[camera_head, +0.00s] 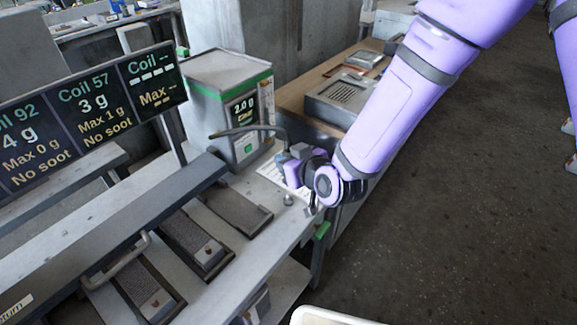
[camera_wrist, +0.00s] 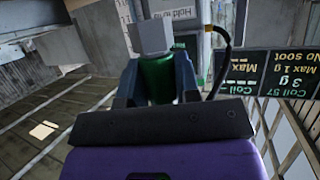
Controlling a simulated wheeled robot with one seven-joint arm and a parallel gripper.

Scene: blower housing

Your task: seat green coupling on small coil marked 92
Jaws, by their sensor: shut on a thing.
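My gripper (camera_head: 297,168) is at the right end of the grey bench, in front of the green-banded box. In the wrist view, my gripper (camera_wrist: 158,90) is shut on a green piece (camera_wrist: 157,75), which looks like the green coupling. A grey block (camera_wrist: 148,36) shows at its far end. A dark hose (camera_head: 245,130) arcs from near the box toward my gripper; it also shows in the wrist view (camera_wrist: 229,50). Where the hose joins is hidden. The display board (camera_head: 85,115) lists coil 92 with 4 g, max 0 g, no soot. I cannot identify the coil marked 92 itself.
The box (camera_head: 228,100) reads 2.0 g. Dark, flat units (camera_head: 193,243) lie along the bench, beside a long dark cover (camera_head: 110,240) with a handle. A small green part (camera_head: 322,231) is at the bench's right edge. Open floor (camera_head: 450,220) lies to the right.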

